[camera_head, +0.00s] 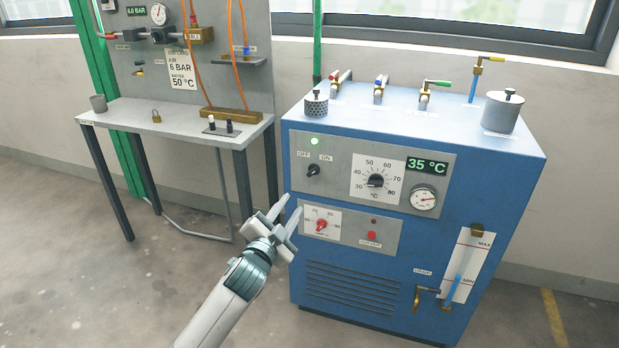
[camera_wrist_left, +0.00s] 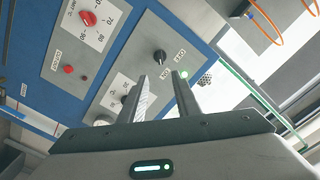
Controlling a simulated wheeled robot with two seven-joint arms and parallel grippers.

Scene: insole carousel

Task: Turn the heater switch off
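The heater switch (camera_head: 313,170) is a small black rotary knob on the grey upper panel of the blue machine, below OFF and ON labels. Its pointer seems to lean to the upper right, toward ON. A green lamp (camera_head: 314,141) above it is lit. In the left wrist view, the switch (camera_wrist_left: 160,57) lies just beyond the fingertips. My left gripper (camera_head: 292,203) is open and empty, in front of the panel, below and left of the switch. The fingers also show apart in the left wrist view (camera_wrist_left: 160,77). My right gripper is not in view.
The temperature dial (camera_head: 376,181), display (camera_head: 427,166) and gauge (camera_head: 423,198) are right of the switch. A red knob (camera_head: 321,225) and red button (camera_head: 371,235) sit on the lower panel. A grey bench (camera_head: 180,122) stands left. The floor in front is clear.

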